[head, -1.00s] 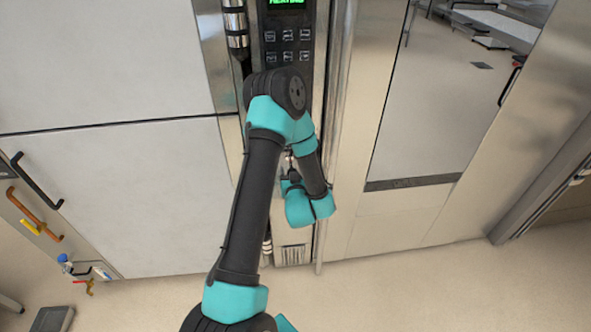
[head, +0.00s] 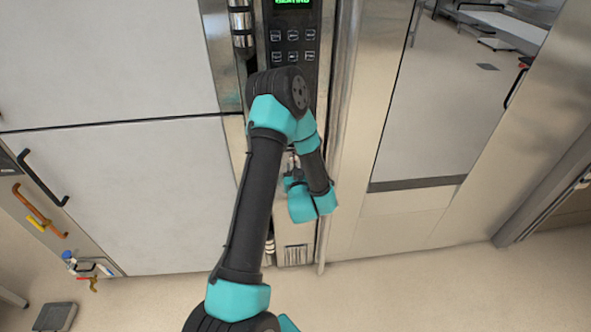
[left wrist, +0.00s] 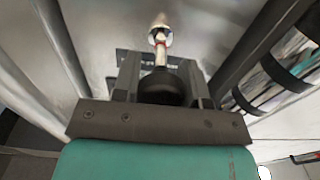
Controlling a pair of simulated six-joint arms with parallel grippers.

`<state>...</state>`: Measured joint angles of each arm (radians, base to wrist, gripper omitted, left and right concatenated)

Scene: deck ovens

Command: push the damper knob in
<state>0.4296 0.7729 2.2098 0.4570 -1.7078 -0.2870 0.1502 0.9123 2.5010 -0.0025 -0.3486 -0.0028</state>
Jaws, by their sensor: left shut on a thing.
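The damper knob (left wrist: 165,90) is a dark round knob on a pale rod in the left wrist view. A short length of the rod, with a reddish band, shows between the knob and a shiny metal collar (left wrist: 160,24) on the steel front. My left gripper (left wrist: 159,66) has one finger on each side of the knob and is shut on it. In the head view my left gripper (head: 293,180) is at the lower part of the narrow control column, and my arm hides most of the knob. My right gripper is in neither view.
The dark control panel (head: 293,45) with buttons and a green display is above my left gripper. A vertical steel bar (head: 338,130) runs close to its right. Large pale doors (head: 110,200) stand at left, a glossy panel (head: 430,110) at right. Open floor (head: 420,295) lies in front.

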